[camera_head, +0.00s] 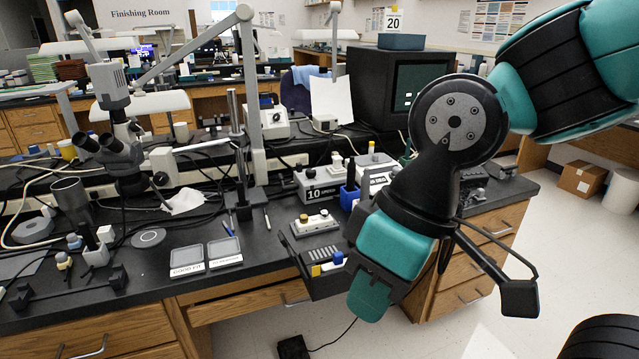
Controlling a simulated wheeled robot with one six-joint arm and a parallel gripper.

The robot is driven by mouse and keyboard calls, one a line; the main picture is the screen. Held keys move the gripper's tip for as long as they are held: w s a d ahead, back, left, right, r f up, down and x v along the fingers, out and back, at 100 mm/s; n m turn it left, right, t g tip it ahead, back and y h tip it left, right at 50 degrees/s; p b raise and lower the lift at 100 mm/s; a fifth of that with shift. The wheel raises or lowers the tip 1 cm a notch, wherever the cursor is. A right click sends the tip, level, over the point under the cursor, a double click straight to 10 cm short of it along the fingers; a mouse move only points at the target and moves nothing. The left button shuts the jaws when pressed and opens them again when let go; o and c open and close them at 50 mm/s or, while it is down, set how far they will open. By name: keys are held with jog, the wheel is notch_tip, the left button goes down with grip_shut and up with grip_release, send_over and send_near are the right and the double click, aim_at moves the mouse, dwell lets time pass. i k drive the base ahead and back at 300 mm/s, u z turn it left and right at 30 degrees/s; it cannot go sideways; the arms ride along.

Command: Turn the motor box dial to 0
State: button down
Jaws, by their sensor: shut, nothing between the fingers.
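A pale box with a round dial on its front (263,124) stands at the back of the black workbench, right of the lamp post. It looks like the motor box, but the dial's pointer and numbers are too small to read. A grey box marked 10 (325,188) and a white box (376,172) stand nearer, and I cannot rule them out. My gripper (369,301) hangs in front of the bench's right part, teal and pointing down. It is shut and empty, well apart from the dial box. My arm hides part of the bench's right side.
A microscope (122,150) and a lamp arm (245,70) stand left of the dial box. Two grey square pads (225,251) lie left.

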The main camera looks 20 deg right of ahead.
aim_at(310, 173)
jog(key=i, duration=1.3)
